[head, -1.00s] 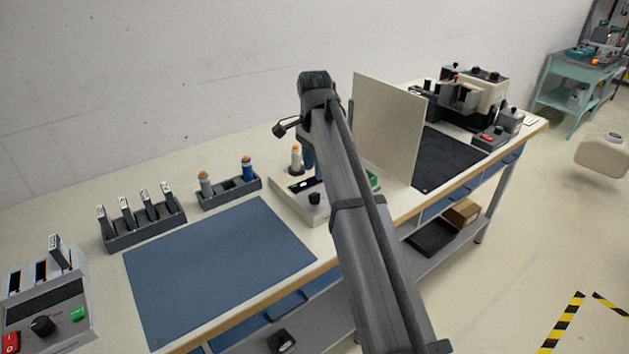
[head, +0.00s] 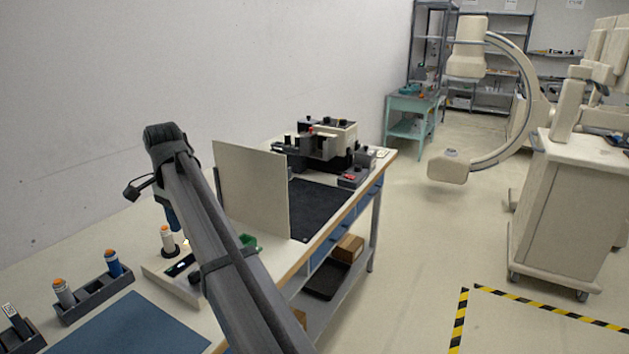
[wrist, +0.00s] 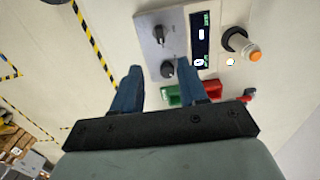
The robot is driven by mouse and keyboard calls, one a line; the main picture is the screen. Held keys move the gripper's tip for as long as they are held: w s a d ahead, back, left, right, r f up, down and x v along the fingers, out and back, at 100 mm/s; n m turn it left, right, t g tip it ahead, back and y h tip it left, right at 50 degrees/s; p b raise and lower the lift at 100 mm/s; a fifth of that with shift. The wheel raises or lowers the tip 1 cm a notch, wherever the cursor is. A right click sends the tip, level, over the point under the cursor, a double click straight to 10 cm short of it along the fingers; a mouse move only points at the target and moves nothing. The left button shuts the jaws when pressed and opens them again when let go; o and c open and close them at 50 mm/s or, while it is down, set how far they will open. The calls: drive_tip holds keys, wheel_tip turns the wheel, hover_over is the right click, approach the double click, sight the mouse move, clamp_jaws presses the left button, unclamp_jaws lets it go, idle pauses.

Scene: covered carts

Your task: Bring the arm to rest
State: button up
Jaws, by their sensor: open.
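My gripper (head: 172,218) hangs below the end of my dark grey arm, above the bench at the left in the head view. In the wrist view its two blue fingers (wrist: 165,74) are apart with nothing held between them. Below them is a grey device (wrist: 160,32) with black knobs and a lit display; it also shows in the head view (head: 155,272). An orange-topped bottle (wrist: 254,56) stands beside the device's display. My arm hides part of the device and bench in the head view.
A pale upright panel (head: 250,190) stands close right of my arm. A green item (head: 248,241) sits near its base. A rack with orange-topped bottles (head: 95,298) and a blue mat (head: 130,328) are left. Open floor (head: 400,250) lies right of the bench.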

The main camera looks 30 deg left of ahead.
drive_tip(key=w+d+f+g, duration=0.1)
drive_tip(key=w+d+f, duration=0.55)
drive_tip(key=w, duration=0.35)
drive_tip(key=w+d+f+m+g+y, duration=0.1)
drive_tip(key=w+d+f, duration=0.5)
drive_tip(key=w+d, duration=0.25)
drive_tip(key=w+d+f+g, duration=0.1)
drive_tip(key=w+d+f, duration=0.5)
drive_tip(key=w, duration=0.4)
drive_tip(key=w+d+f, duration=0.3)
drive_tip(key=d+f, duration=1.3)
drive_tip(key=f, duration=0.1)
drive_tip(key=s+d+f+g, duration=0.1)
drive_tip(key=s+d+f, duration=0.6)
drive_tip(key=d+f, duration=0.5)
drive_tip(key=s+d+f+g, duration=0.1)
drive_tip(key=s+d+f, duration=0.7)
drive_tip(key=d+f, duration=0.3)
drive_tip(key=s+d+f, duration=0.3)
drive_tip(key=s+d, duration=0.2)
drive_tip(key=s, duration=0.5)
drive_tip(key=s+d+f+g, duration=0.1)
drive_tip(key=s+d+f, duration=0.2)
drive_tip(key=s+d, duration=0.3)
drive_tip(key=s+d+f+n+h, duration=0.1)
drive_tip(key=s+d+f, duration=0.3)
drive_tip(key=s, duration=1)
drive_tip(key=shift+s+d+g, duration=0.3)
drive_tip(key=shift+d+g, duration=0.1)
drive_tip(key=shift+d, duration=0.4)
